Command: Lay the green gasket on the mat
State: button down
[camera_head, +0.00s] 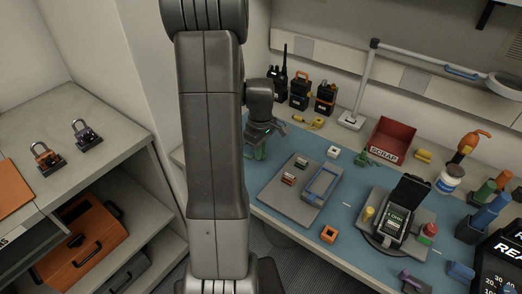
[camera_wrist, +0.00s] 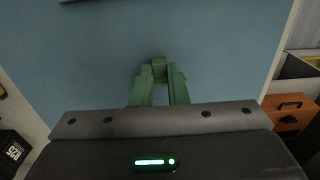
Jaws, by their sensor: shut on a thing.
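The green gasket is a frame-like piece; it shows in the wrist view (camera_wrist: 159,70) just beyond the dark gripper body, its near part hidden. In the head view a bit of green (camera_head: 258,152) shows below my gripper (camera_head: 264,138), partly hidden by my arm. My gripper is shut on the gasket. The blue mat (camera_head: 345,230) covers the bench top and also fills the background of the wrist view (camera_wrist: 80,60). The gasket is over the mat's far left part; I cannot tell whether it touches it.
A grey tray (camera_head: 276,202) with a blue frame (camera_head: 322,184) lies right of my gripper. An orange square piece (camera_head: 329,235) and a device (camera_head: 392,224) on a grey base are nearer. Radios (camera_head: 300,92) and a red scrap bin (camera_head: 392,140) stand behind. Bare mat lies between.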

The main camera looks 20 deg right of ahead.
jog(key=shift+f, duration=0.25)
jog(key=shift+f+b, duration=0.5)
jog(key=c, duration=1.4)
grip_release()
jog(key=shift+c, duration=0.2)
jog(key=shift+r+p, duration=0.45)
jog(key=shift+r, duration=0.05)
notch_tip(320, 180, up, 12)
jog(key=shift+r, duration=0.15)
